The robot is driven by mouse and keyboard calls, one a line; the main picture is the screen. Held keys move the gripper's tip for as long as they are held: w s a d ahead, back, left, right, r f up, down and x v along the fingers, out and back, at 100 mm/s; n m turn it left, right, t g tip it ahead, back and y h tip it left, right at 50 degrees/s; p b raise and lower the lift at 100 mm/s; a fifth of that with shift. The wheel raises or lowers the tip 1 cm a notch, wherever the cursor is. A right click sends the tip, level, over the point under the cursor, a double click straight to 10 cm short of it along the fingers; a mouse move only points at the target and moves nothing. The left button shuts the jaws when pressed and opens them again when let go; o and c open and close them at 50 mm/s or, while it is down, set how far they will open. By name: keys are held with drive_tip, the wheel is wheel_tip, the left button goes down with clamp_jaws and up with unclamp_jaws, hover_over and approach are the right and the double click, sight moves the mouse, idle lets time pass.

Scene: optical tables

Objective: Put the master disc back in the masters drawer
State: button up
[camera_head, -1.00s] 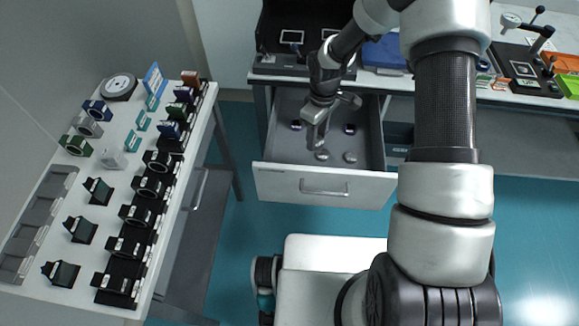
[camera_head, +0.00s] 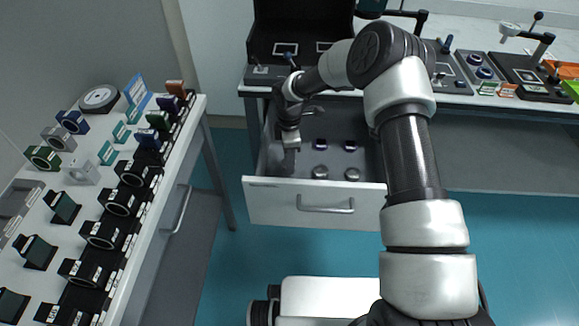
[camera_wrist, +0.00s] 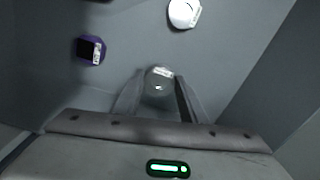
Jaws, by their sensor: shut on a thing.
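The open drawer (camera_head: 262,185) under the back bench holds several small round pieces. My gripper (camera_head: 291,140) is low inside its left part. In the wrist view my gripper (camera_wrist: 158,98) is shut on a grey round disc with a pale label (camera_wrist: 160,75), which I take as the master disc. The head view hides this disc behind my gripper. I cannot tell whether it touches the drawer floor. A purple piece (camera_head: 320,144) and a dark piece (camera_head: 350,146) lie to its right, with two metallic discs (camera_head: 320,172) (camera_head: 352,174) nearer the front.
The drawer walls stand close around my gripper. A white table (camera_head: 100,180) with several black mounts is at the left. The bench top (camera_head: 460,98) above the drawer carries instruments.

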drive_tip(key=shift+f, duration=1.4)
drive_tip(key=shift+f+b, duration=0.15)
drive_tip(key=shift+b, duration=0.25)
drive_tip(key=o, duration=1.3)
drive_tip(key=shift+o, duration=0.2)
wheel_tip(320, 180, up, 12)
drive_tip(key=p, duration=0.3)
drive_tip(key=shift+r, duration=0.25)
